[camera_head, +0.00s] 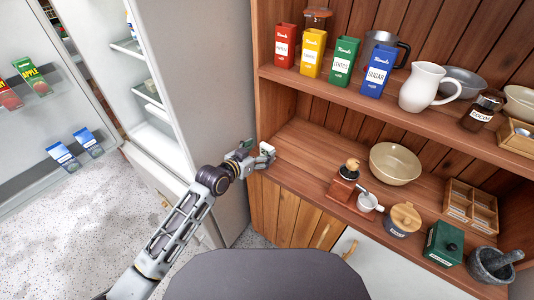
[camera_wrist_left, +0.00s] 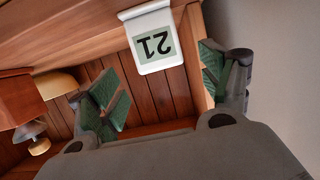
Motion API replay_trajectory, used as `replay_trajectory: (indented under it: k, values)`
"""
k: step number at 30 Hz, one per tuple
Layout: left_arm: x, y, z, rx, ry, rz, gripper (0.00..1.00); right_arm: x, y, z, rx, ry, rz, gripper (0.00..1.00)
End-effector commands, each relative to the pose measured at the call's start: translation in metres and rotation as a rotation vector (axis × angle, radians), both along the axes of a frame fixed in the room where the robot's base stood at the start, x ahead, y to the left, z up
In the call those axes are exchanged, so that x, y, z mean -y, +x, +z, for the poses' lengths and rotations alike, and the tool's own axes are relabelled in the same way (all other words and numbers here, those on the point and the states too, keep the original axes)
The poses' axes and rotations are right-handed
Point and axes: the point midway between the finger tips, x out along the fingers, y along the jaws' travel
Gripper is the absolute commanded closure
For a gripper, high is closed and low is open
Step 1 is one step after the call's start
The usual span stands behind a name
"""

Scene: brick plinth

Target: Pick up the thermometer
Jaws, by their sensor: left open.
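The thermometer (camera_wrist_left: 153,42) is a white device with a grey display reading 21, upside down in the left wrist view. It appears beyond and between the two green-padded fingers of my left gripper (camera_wrist_left: 158,78), which is open with nothing between its pads. In the head view my left gripper (camera_head: 257,151) is at the left end of the cabinet's lower shelf, and I cannot make out the thermometer there. My right gripper is not in view.
Tins and a white jug (camera_head: 427,87) stand on the shelf above. An open fridge (camera_head: 228,100) is close on the left.

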Motion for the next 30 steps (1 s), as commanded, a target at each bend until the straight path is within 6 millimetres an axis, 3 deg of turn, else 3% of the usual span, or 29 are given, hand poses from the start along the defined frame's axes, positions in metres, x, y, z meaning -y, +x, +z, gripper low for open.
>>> replay_trajectory:
  k: [8,21,30]
  values:
    - [0.002,0.002,-0.001,-0.001,-0.001,0.000,0.21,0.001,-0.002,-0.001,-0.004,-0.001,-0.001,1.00]
    - [0.022,0.031,-0.014,0.000,-0.002,0.001,0.21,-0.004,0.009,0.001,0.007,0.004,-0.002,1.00]
    - [0.028,0.040,-0.018,0.000,0.000,0.000,0.21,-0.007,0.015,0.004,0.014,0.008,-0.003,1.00]
